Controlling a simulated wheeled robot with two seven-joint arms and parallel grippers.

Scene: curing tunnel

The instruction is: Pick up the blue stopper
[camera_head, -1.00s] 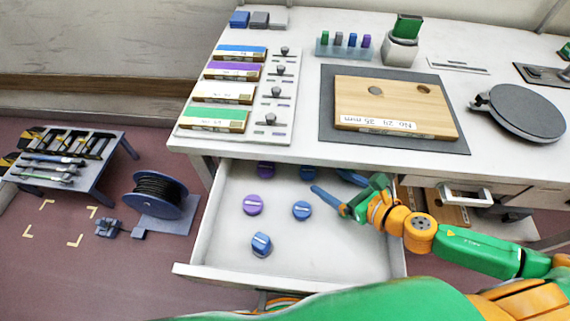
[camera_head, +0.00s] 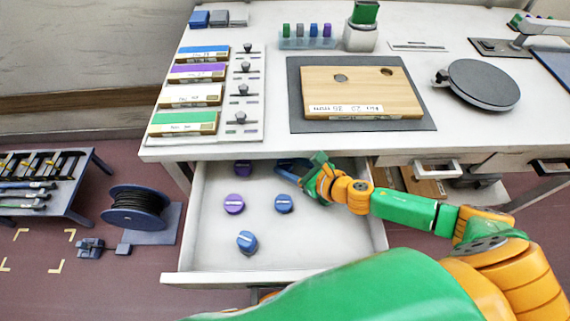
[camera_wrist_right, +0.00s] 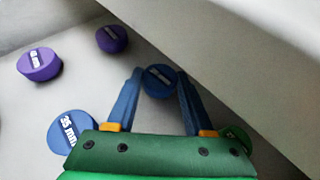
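My right gripper (camera_head: 283,169) reaches into the open drawer (camera_head: 310,245) from the right, near its back. In the right wrist view its two blue fingers are apart, with a blue stopper (camera_wrist_right: 160,80) between their tips and a narrow gap visible. Another blue stopper (camera_head: 284,203), marked 35 mm in the wrist view (camera_wrist_right: 68,131), lies just in front of the gripper. A third blue stopper (camera_head: 246,241) sits nearer the drawer front and looks tilted. My left gripper is not in view.
Two purple stoppers (camera_head: 234,203) (camera_head: 243,168) lie at the drawer's left. A green piece (camera_wrist_right: 238,134) shows beside my right gripper, partly hidden. The tabletop (camera_head: 270,136) overhangs the drawer's back. A wooden board (camera_head: 360,90) lies on it. The drawer's front right is clear.

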